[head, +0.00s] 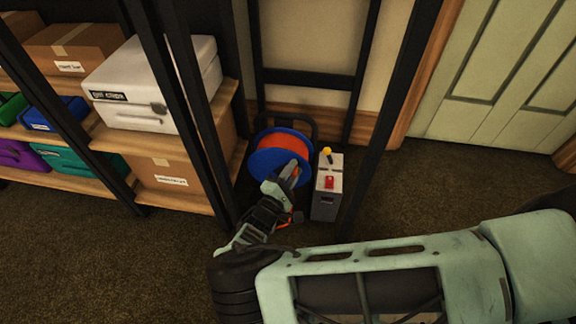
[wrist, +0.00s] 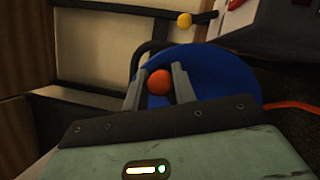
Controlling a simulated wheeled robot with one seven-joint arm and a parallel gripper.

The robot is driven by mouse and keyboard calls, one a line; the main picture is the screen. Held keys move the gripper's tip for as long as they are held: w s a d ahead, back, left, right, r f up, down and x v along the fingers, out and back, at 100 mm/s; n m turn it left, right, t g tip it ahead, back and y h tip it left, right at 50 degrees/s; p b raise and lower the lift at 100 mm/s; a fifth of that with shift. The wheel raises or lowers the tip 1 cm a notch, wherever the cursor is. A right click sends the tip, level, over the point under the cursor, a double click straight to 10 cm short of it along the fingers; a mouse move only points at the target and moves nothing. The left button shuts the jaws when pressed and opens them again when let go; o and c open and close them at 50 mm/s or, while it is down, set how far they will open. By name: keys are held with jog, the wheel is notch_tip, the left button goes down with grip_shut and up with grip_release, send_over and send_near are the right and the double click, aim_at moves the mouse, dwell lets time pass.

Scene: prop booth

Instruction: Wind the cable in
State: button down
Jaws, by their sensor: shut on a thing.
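The cable reel (head: 272,160) has blue flanges and orange cable wound on its drum. It stands on the carpet in a black tube frame (head: 312,130), against the back wall. My gripper (head: 292,172) is at the front face of the reel. In the wrist view my gripper (wrist: 160,80) is shut on a red-orange knob (wrist: 159,82), in front of the blue flange (wrist: 215,75). A length of orange cable (wrist: 290,106) runs off to the right of the reel. In the head view a short piece of cable lies low by my wrist, mostly hidden.
A grey box (head: 327,190) with a red switch and a yellow knob (head: 327,151) stands close right of the reel. Dark uprights (head: 390,100) frame the spot. Shelves with boxes and a white case (head: 150,85) stand left. Carpet is clear in front and right, near a green door (head: 500,80).

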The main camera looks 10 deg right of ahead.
jog(key=shift+d+f+m+g+p, duration=0.25)
jog(key=shift+f+m+g+p, duration=0.15)
jog(key=shift+m, duration=0.5)
jog(key=c, duration=1.2)
grip_release()
jog(key=p+v, duration=0.1)
jog(key=v, duration=1.6)
jog(key=shift+s, duration=0.2)
jog(key=shift+a+r, duration=0.1)
jog(key=shift+r, duration=0.1)
